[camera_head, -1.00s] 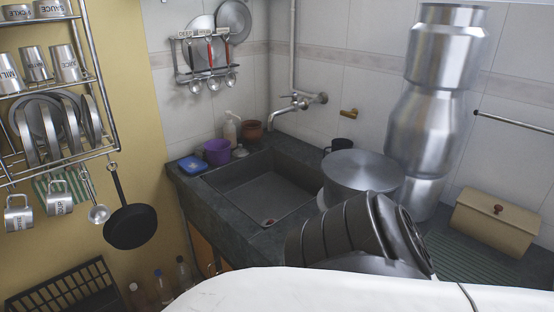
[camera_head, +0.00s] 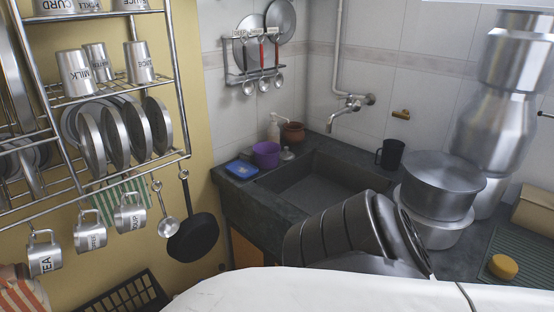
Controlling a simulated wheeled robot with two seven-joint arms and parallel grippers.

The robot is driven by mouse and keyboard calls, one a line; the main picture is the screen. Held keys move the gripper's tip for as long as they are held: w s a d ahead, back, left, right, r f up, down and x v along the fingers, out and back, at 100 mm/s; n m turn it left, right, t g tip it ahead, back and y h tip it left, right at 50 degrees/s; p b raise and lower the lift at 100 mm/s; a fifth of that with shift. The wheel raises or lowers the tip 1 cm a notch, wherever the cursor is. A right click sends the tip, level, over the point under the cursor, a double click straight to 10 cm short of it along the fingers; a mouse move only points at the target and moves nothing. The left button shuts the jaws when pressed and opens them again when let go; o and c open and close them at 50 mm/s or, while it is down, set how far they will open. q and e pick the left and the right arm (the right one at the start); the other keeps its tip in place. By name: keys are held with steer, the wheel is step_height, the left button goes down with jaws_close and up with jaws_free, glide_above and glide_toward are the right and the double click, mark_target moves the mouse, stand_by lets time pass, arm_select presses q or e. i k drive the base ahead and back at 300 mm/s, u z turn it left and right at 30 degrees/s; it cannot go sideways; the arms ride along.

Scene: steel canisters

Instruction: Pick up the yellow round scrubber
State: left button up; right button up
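A yellow round scrubber (camera_head: 503,267) lies on the green ribbed mat (camera_head: 520,250) at the right end of the dark counter. It sits right of the stacked steel pots and in front of the tan box. My own dark arm link (camera_head: 350,235) and white body part cover the lower middle of the view. Neither gripper shows in the head view, so I cannot see either one's state.
A sink (camera_head: 320,182) is set in the dark counter. Steel pots (camera_head: 440,190) and tall stacked canisters (camera_head: 500,100) stand left of the mat. A purple mug (camera_head: 266,154), a blue box (camera_head: 242,169) and a black mug (camera_head: 391,154) stand around the sink. A dish rack (camera_head: 110,150) hangs at left.

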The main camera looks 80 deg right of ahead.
mark_target(502, 267)
steer(key=z, duration=4.2)
steer(key=i, duration=0.5)
steer(key=k, duration=0.45)
steer(key=z, duration=1.3)
steer(key=i, duration=0.4)
steer(key=u, duration=2.7)
